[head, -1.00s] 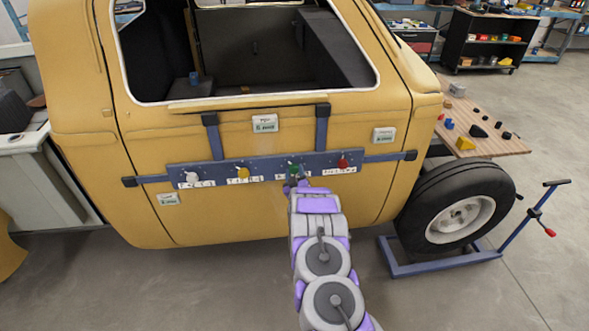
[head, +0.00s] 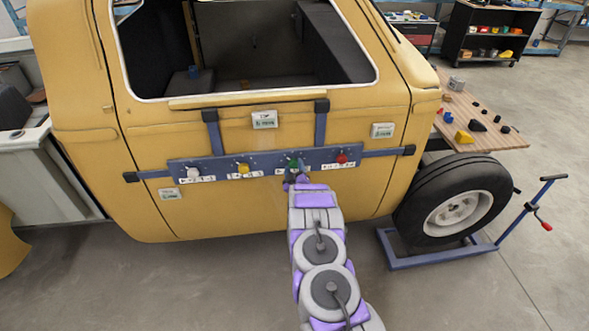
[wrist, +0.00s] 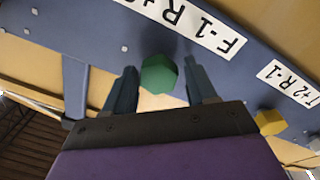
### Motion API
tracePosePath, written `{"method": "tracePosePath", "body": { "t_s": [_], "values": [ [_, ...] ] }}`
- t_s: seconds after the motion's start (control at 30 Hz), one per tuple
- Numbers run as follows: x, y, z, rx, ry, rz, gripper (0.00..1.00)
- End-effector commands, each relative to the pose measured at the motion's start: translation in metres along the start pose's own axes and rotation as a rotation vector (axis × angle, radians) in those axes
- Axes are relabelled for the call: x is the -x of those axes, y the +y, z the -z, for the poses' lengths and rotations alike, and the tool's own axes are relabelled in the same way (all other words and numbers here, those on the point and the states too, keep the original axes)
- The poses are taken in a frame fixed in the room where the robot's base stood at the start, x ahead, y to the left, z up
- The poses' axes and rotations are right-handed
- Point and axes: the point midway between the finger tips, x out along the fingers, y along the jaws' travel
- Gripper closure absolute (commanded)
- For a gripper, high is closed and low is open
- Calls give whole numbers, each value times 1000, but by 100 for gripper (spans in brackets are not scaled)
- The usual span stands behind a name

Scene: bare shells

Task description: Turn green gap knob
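The green knob (head: 294,164) sits on a blue bar (head: 219,166) fixed across the yellow vehicle door. In the wrist view the green knob (wrist: 159,74) is between the two fingers of my gripper (wrist: 158,88). The fingers stand apart with a visible space on each side of the knob, so they do not seem to grip it. In the head view my gripper (head: 297,178) is at the knob and partly hides its lower side. Printed white labels (wrist: 193,22) sit beside the knob.
A white knob (head: 193,173) and a yellow knob (head: 242,169) are to the left on the bar, and a red knob (head: 341,158) is to the right. A wheel on a blue stand (head: 440,256) and a wooden table (head: 470,106) are at the right. Floor in front is clear.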

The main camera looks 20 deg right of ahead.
Motion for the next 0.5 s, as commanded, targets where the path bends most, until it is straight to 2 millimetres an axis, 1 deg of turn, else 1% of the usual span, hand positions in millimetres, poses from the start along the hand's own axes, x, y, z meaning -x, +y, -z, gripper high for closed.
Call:
{"method": "tracePosePath", "body": {
  "t_s": [0.03, 0.17, 0.5],
  "values": [
    [0, 0, 0, 0, 0, -1, 38],
    [0, 1, 0, 0, 0, -1, 26],
    [3, 1, 0, -1, 0, -2, 26]
  ]
}}
